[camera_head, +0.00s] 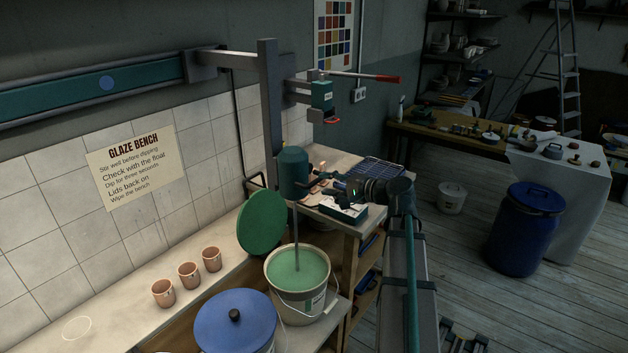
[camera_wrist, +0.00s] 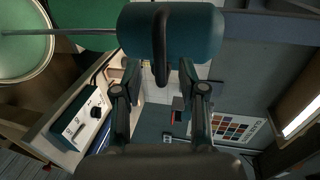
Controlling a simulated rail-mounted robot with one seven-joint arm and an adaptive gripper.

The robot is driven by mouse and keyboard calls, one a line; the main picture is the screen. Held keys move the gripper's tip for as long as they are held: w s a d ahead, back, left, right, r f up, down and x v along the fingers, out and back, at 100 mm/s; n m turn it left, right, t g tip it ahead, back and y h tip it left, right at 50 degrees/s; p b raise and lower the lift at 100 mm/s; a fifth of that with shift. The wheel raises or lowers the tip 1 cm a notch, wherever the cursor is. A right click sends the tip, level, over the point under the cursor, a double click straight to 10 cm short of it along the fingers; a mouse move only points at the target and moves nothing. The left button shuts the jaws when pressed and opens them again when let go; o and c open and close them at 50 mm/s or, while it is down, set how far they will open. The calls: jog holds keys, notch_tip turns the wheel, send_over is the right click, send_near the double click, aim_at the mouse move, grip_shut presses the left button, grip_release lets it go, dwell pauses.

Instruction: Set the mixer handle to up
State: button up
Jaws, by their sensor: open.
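The mixer is a teal cylindrical head (camera_head: 293,172) beside a grey upright post (camera_head: 268,110). Its thin shaft (camera_head: 296,235) reaches down into green glaze in a white bucket (camera_head: 298,308). In the wrist view the mixer head (camera_wrist: 195,33) fills the top, and a dark loop handle (camera_wrist: 160,50) stands out from it. My gripper (camera_head: 322,180) is just right of the mixer head. Its fingers (camera_wrist: 163,88) are open, one on each side of the handle's line, with nothing held. Whether they touch the handle I cannot tell.
A switch box (camera_head: 343,211) sits on the bench close below my arm. A green lid (camera_head: 262,222) leans behind the glaze bucket. A blue-lidded bucket (camera_head: 235,325) and copper-coloured cups (camera_head: 189,275) stand left. A red-tipped rod (camera_head: 365,76) juts out above.

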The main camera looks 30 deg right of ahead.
aim_at(317, 182)
jog(key=shift+p+x, duration=0.65)
jog(key=shift+x, duration=2)
jog(key=shift+c, duration=0.3)
grip_shut()
